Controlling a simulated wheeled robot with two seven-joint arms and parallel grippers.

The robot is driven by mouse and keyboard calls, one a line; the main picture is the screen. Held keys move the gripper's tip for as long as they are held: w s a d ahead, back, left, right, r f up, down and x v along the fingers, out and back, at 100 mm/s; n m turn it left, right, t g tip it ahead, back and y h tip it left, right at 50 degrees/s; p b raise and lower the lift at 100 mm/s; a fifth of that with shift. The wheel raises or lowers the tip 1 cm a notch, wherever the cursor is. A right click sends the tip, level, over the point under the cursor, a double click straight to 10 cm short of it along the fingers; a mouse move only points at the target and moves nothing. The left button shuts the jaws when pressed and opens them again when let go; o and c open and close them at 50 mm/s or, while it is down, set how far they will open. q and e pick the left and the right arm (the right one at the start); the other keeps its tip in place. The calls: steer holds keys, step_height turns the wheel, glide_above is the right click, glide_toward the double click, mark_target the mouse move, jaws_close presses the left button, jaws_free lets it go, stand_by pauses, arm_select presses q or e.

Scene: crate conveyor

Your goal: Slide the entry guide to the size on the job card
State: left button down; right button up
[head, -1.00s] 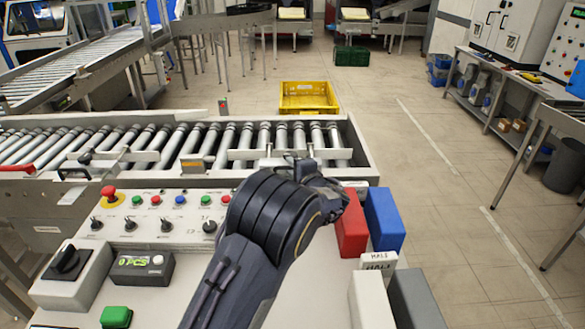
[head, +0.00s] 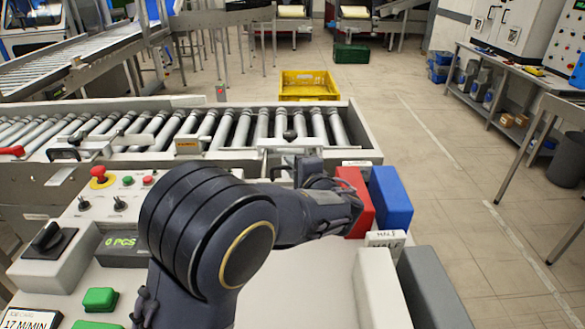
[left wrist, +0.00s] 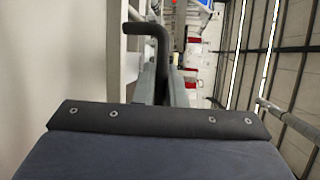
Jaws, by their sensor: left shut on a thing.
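My left gripper (head: 300,168) reaches over the near side of the roller conveyor, at its right end. It is shut on a black bent handle (left wrist: 157,42), which rises between its grey fingers (left wrist: 152,88) in the left wrist view. The handle appears to belong to the entry guide, a pale metal rail (head: 272,150) just beyond the gripper. My wrist partly hides the guide. A job card cannot be made out for certain; a white sign reading 17 M/MIN (head: 30,318) is at the lower left. My right gripper is not in view.
A red block (head: 357,198) and a blue block (head: 390,197) stand close right of my wrist. White and grey blocks lie nearer. The control panel with an emergency stop (head: 102,175) is to the left. A yellow crate (head: 308,86) is beyond the conveyor.

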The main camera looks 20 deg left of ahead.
arm_select(q)
steer(key=shift+s+d+f, duration=0.1)
steer(key=shift+s+d, duration=0.05)
steer(key=shift+s, duration=0.1)
steer(key=c, duration=1.8)
jaws_free()
steer(key=shift+c, duration=0.2)
steer(key=o, duration=0.3)
steer(key=shift+s, duration=0.2)
steer(key=shift+o, duration=0.2)
steer(key=shift+w, duration=0.1)
